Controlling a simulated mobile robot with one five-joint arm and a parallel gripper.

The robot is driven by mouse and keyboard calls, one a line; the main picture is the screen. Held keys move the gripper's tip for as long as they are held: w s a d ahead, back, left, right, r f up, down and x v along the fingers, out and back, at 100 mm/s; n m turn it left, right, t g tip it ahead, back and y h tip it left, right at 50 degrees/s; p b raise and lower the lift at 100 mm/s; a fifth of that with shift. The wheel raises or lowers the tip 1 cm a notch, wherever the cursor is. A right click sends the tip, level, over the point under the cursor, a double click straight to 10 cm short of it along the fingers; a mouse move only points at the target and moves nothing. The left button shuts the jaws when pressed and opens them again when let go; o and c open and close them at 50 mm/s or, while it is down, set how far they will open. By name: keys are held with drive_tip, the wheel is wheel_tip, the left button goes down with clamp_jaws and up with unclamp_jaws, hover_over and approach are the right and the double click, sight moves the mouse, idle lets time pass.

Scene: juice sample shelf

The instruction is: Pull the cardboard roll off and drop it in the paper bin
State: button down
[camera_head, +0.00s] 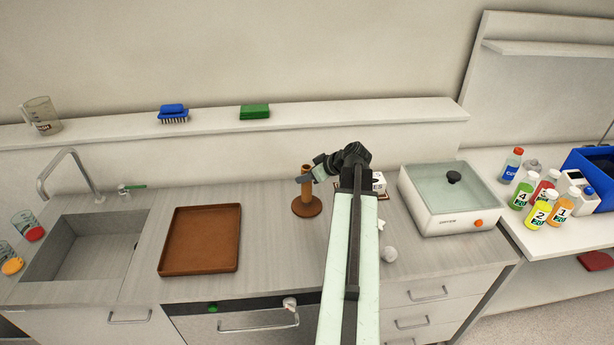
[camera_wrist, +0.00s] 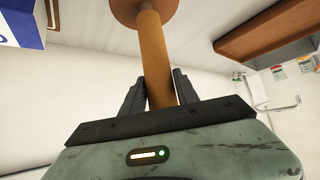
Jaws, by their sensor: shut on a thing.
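The brown cardboard roll (camera_head: 307,188) stands upright on a holder with a round brown base (camera_head: 307,208) on the worktop. In the wrist view the roll (camera_wrist: 155,60) runs between my fingers, with the round base (camera_wrist: 145,12) at the top of the picture. My gripper (camera_head: 312,176) is shut on the roll near its upper end, and it also shows in the wrist view (camera_wrist: 160,88). The holder's post inside the roll is mostly hidden. I cannot identify a paper bin in either view.
A brown tray (camera_head: 237,240) and a sink (camera_head: 75,255) lie to the left. A white water bath (camera_head: 450,222) stands to the right. Several bottles (camera_head: 541,213) and a blue container (camera_head: 588,160) are farther right. Crumpled white pieces (camera_head: 389,254) lie near my arm. A shelf (camera_head: 320,119) runs behind.

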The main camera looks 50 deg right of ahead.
wheel_tip(320, 180, up, 12)
drive_tip(key=p, duration=1.1)
drive_tip(key=shift+p, duration=0.35)
idle(0.8)
idle(1.5)
